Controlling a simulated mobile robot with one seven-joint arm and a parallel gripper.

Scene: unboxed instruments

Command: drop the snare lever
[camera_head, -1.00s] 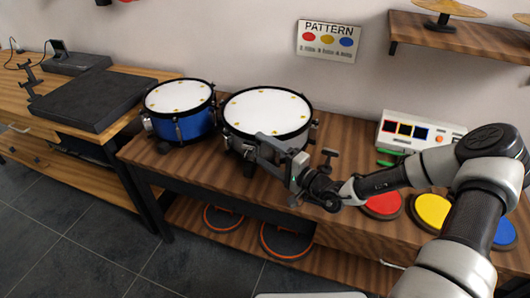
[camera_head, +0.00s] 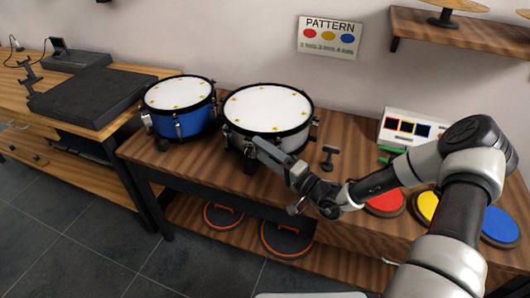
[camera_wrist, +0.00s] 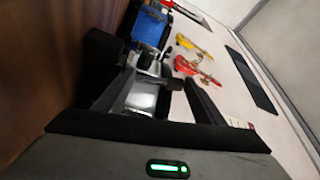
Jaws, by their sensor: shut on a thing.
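The silver-grey drum with a white head (camera_head: 267,107) stands on the wooden bench in the head view. My gripper (camera_head: 256,144) is at its front side, low against the shell, its fingers reaching in from the right. In the wrist view my gripper (camera_wrist: 160,95) has dark fingers on both sides of a small light-grey metal part (camera_wrist: 145,96) with dark fittings, which looks like the snare lever. The fingers are shut on it. In the head view the fingers and the drum's edge hide the lever, so its angle cannot be told.
A blue drum (camera_head: 178,105) stands close on the left. A small dark stand (camera_head: 329,157) is to the right of the gripper. Red (camera_head: 384,200), yellow (camera_head: 427,206) and blue (camera_head: 499,227) pads and a white control box (camera_head: 408,128) are farther right.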

